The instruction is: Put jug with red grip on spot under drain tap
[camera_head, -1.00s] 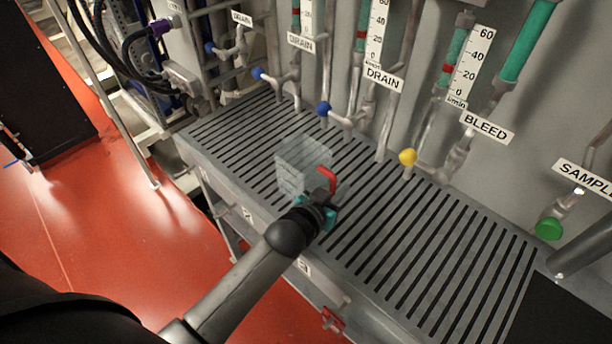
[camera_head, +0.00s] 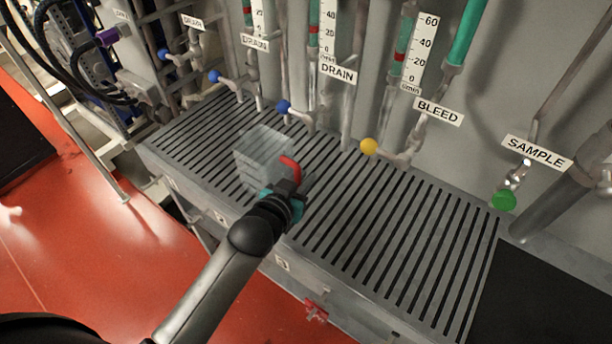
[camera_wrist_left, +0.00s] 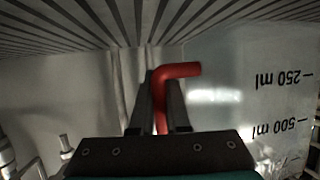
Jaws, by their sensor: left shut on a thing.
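A clear jug (camera_head: 262,155) with a red grip (camera_head: 291,168) is over the slatted grating in the head view. My left gripper (camera_head: 285,184) is shut on the red grip, which also shows between the fingers in the left wrist view (camera_wrist_left: 176,75). The jug wall with its volume marks (camera_wrist_left: 270,100) is at the right there. I cannot tell whether the jug touches the grating. Taps with blue knobs (camera_head: 283,107), (camera_head: 214,76) and (camera_head: 164,55) stand on the wall behind, near several DRAIN labels (camera_head: 338,69). My right gripper is not in view.
The slatted grating (camera_head: 400,255) is clear to the right of the jug. A yellow-knobbed tap (camera_head: 369,147) by the BLEED label (camera_head: 438,111) and a green knob (camera_head: 503,201) under the SAMPLE label (camera_head: 538,152) are further right. A red valve (camera_head: 316,311) sits at the front edge.

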